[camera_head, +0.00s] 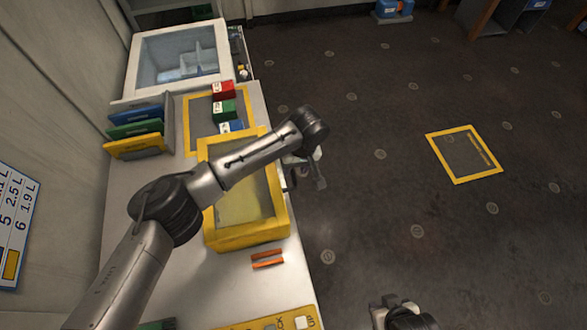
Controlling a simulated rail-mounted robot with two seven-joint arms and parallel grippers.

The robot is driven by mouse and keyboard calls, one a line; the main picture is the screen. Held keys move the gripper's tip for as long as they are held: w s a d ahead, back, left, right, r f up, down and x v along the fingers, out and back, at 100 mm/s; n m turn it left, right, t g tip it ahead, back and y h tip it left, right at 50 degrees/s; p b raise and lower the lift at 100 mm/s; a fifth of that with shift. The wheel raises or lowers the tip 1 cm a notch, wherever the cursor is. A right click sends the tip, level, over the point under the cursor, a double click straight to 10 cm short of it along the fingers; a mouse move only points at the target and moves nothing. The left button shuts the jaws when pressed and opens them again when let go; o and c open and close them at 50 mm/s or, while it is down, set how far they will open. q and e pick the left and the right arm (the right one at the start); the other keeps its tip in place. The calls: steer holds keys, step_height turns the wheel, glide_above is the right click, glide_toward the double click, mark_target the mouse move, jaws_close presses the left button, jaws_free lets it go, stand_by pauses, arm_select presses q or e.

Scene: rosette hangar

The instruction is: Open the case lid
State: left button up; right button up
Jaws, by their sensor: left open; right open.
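A yellow-framed case (245,236) with a see-through, yellowish top stands on the white counter, and its top looks shut. My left arm crosses above it and hides part of its middle and far end. My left gripper (304,176) is open and empty beside the case's right side, by the counter's edge; I cannot tell whether it touches the case. My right gripper (392,303) is at the bottom edge of the view, over the floor and away from the case. It is partly cut off.
A white bin (130,84) with a clear inside stands at the counter's far end. Red (224,90), green (224,111) and blue (232,127) blocks sit behind the case. Colored folders (137,130) stand left. Orange strips (267,259) lie in front.

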arm_select(q)
steer(key=shift+a+f, duration=0.2)
steer(key=shift+f, duration=0.75)
jaws_close()
